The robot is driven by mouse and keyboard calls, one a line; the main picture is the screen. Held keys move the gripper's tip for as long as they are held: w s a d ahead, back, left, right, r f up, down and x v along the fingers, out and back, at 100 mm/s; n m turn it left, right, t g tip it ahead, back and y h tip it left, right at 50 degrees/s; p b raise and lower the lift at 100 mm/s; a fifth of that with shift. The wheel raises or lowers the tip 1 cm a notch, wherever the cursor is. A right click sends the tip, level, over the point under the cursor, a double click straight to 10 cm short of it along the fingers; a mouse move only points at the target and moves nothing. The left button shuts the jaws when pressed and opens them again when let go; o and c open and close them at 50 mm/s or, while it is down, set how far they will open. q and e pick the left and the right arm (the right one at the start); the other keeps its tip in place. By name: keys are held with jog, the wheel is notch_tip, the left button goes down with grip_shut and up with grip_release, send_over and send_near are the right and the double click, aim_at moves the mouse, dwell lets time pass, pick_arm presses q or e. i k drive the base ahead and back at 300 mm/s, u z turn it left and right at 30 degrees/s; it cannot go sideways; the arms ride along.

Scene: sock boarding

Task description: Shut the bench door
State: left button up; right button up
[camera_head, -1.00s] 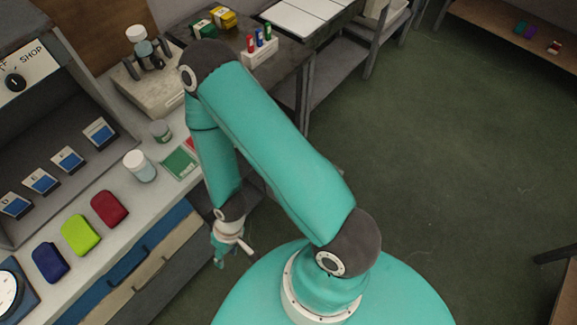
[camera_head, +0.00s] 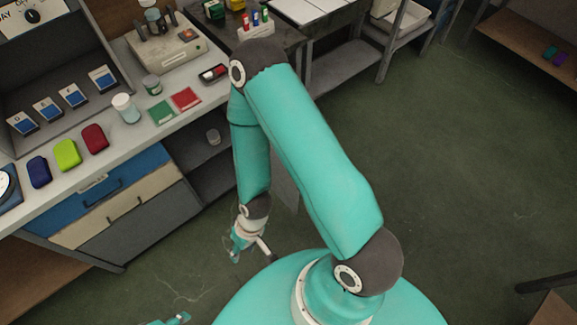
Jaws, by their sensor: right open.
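The bench (camera_head: 125,150) stands at the left. Under its top is an open compartment (camera_head: 205,160) with dark shelves. A grey panel (camera_head: 286,188), which looks like the bench door swung out from the compartment's right side, is partly hidden behind my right forearm. My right gripper (camera_head: 237,254) hangs low in front of the compartment, left of and below the panel. It is open and holds nothing. I cannot tell whether it touches the panel. A teal tip of my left gripper (camera_head: 176,320) shows at the bottom edge; its jaws are cut off.
Left of the compartment are a blue drawer (camera_head: 110,190), a cream drawer (camera_head: 120,208) and a grey front (camera_head: 145,225). Green floor (camera_head: 450,200) is clear at the right.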

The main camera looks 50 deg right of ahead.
aim_at(282, 185)
jog(key=z, duration=1.25)
jog(key=i, duration=0.1)
jog(key=u, duration=3.4)
jog(key=k, duration=2.9)
jog(key=u, duration=1.5)
jog(key=i, duration=0.1)
jog(key=z, duration=3.2)
jog(key=i, duration=0.6)
jog(key=u, duration=0.05)
